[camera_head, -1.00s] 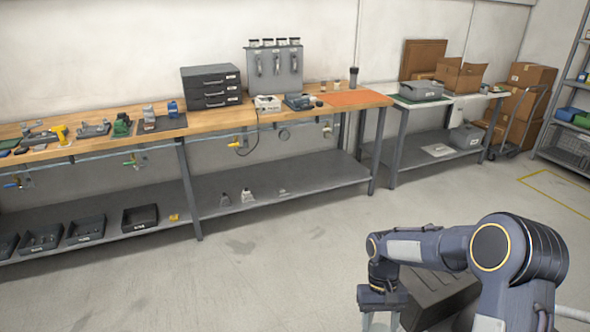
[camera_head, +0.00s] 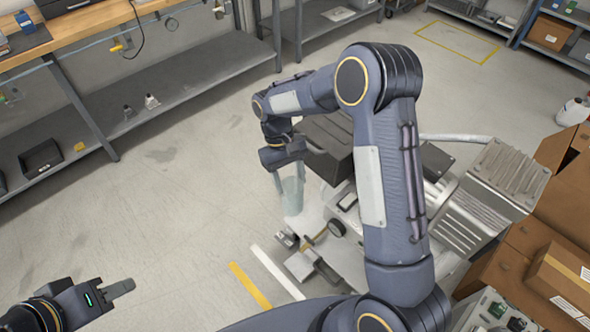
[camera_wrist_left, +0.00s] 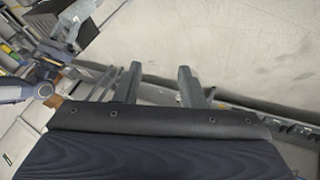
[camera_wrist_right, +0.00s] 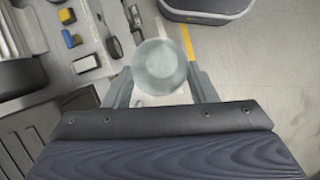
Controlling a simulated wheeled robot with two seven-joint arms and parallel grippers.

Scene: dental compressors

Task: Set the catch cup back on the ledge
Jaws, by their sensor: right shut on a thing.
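The catch cup (camera_head: 292,198) is a pale, translucent cup. My right gripper (camera_head: 288,178) is shut on it, with a finger on either side, and holds it up beside the compressor unit. In the right wrist view the cup (camera_wrist_right: 159,67) sits between the fingertips (camera_wrist_right: 160,88), seen end-on as a round disc. Light grey surfaces of the compressor unit (camera_head: 345,235) lie close to the cup; I cannot tell which part is the ledge. My left gripper (camera_head: 118,289) is at the lower left of the head view, and its fingers (camera_wrist_left: 160,82) are apart and empty.
A ribbed grey housing (camera_head: 510,178) and a dark box (camera_head: 325,147) stand on the compressor side. Cardboard boxes (camera_head: 565,275) are at the right. A workbench with a lower shelf (camera_head: 180,85) runs along the back left. Open floor (camera_head: 180,200) lies between.

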